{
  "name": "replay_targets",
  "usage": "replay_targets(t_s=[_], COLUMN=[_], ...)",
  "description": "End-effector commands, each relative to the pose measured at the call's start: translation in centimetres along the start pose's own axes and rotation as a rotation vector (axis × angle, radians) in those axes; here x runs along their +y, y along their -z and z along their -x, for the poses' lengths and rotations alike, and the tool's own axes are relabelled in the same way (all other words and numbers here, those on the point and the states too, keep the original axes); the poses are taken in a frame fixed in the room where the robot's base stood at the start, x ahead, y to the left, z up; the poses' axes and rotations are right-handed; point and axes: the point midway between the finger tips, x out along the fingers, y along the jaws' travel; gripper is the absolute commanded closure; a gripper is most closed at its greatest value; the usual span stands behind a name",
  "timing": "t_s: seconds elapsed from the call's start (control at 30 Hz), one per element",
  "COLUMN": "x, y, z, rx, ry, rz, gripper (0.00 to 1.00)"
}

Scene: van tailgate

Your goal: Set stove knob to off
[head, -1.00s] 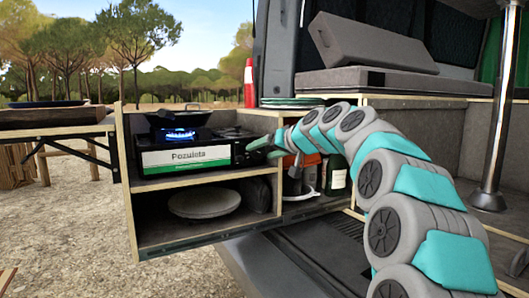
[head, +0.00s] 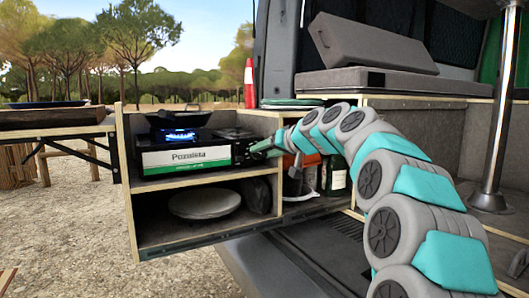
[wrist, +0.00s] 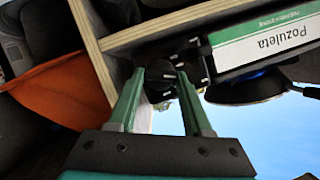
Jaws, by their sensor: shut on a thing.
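The camping stove (head: 186,160) sits on the top shelf of the pull-out unit, with a white and green Pozuleta label on its front. A blue flame (head: 180,135) burns under a dark pan (head: 178,119). My gripper (head: 256,150) is at the stove's right end. In the wrist view, the black stove knob (wrist: 160,83) is between my green fingertips (wrist: 161,77), which are shut on it. The stove and label also show there, upside down. In the head view the knob is hidden by my gripper, and its exact angle cannot be told.
The wooden unit (head: 262,173) has a shelf below the stove with a round plate-like item (head: 204,203). A bottle (head: 337,177) and an orange item stand in the compartment under my arm. Green plates (head: 292,102) lie on the counter behind my gripper.

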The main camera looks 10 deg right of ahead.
Motion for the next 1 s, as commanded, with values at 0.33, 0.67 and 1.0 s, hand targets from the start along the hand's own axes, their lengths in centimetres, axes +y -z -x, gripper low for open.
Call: replay_targets(t_s=[0.33,0.67,1.0], x=[-0.01,0.19,0.40], y=[0.05,0.11,-0.14], z=[0.02,0.04,-0.04], rx=[-0.001,-0.001,-0.004], ry=[0.025,0.120,0.245], rz=[-0.059,-0.286,-0.586], gripper=[1.00,1.00,1.00])
